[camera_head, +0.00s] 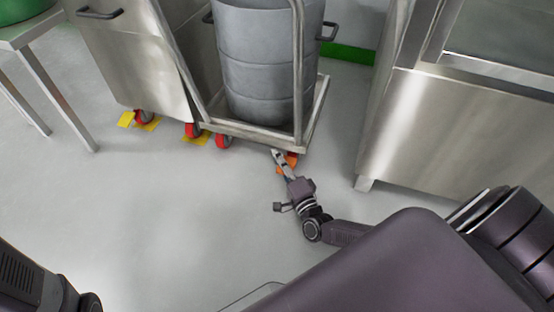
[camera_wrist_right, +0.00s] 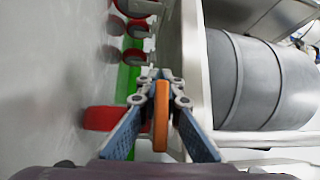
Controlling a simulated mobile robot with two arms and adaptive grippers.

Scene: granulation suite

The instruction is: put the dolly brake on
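The dolly is a steel frame (camera_head: 262,132) carrying a grey drum (camera_head: 262,60); the drum also shows in the right wrist view (camera_wrist_right: 262,85). An orange brake pedal (camera_head: 293,159) is at the dolly's near right corner, by a caster. In the right wrist view the orange pedal (camera_wrist_right: 161,118) stands between the fingers of my right gripper (camera_wrist_right: 160,78). In the head view my right gripper (camera_head: 282,162) is low at the pedal and partly covers it. Whether its fingers press on the pedal is unclear. My left gripper is out of view.
A steel bin (camera_head: 130,60) on red casters stands left of the dolly, with yellow pedals (camera_head: 146,124) at its wheels. A steel cabinet (camera_head: 440,130) stands to the right. A table (camera_head: 30,32) is at the far left. The floor in front is clear.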

